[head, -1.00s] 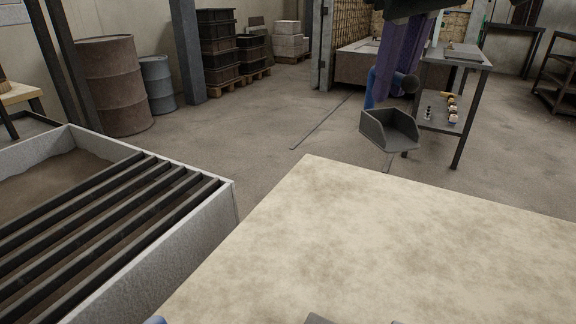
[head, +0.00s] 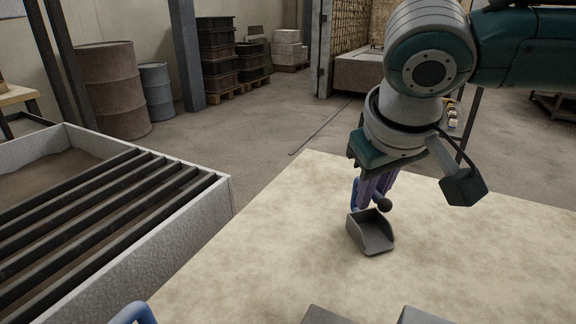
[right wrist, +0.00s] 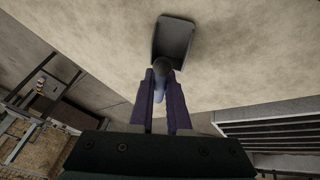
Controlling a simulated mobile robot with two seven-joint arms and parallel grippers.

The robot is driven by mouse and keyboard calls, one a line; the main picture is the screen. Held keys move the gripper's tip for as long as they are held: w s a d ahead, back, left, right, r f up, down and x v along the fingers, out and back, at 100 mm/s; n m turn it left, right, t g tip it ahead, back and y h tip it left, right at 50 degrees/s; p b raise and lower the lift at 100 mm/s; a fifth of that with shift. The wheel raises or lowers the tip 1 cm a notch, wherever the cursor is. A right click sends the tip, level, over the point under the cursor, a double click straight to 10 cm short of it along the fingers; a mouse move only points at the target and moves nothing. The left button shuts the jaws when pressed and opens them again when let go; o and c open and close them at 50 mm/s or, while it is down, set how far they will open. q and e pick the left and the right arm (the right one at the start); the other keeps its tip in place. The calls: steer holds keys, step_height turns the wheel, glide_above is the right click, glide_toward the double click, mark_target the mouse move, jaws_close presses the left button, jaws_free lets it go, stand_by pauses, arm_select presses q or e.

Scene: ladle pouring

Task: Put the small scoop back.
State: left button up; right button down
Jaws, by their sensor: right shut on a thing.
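The small scoop is a grey, open-fronted pan (head: 372,236) with a blue handle and a dark round knob. My right gripper (head: 371,190) is shut on its handle, fingers pointing down, over the far part of the pale tabletop (head: 250,260). The pan is low over the table; I cannot tell whether it touches. In the right wrist view the pan (right wrist: 174,42) lies beyond the purple fingers (right wrist: 160,108), which have the handle between them. My left gripper is not in view.
Two grey things (head: 325,316) (head: 425,316) and a blue curved handle (head: 135,313) are cut off at the near edge. A stone trough (head: 190,225) with dark bars stands left of the table. The tabletop around the scoop is clear.

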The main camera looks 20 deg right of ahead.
steer(key=c, duration=0.9)
jaws_free()
steer(key=shift+f, duration=0.1)
steer(key=shift+r, duration=0.45)
steer(key=p+v, duration=0.3)
steer(key=v, duration=0.8)
steer(key=shift+s+a+r+p, duration=0.15)
steer(key=shift+a+p, duration=0.05)
steer(key=shift+p, duration=0.1)
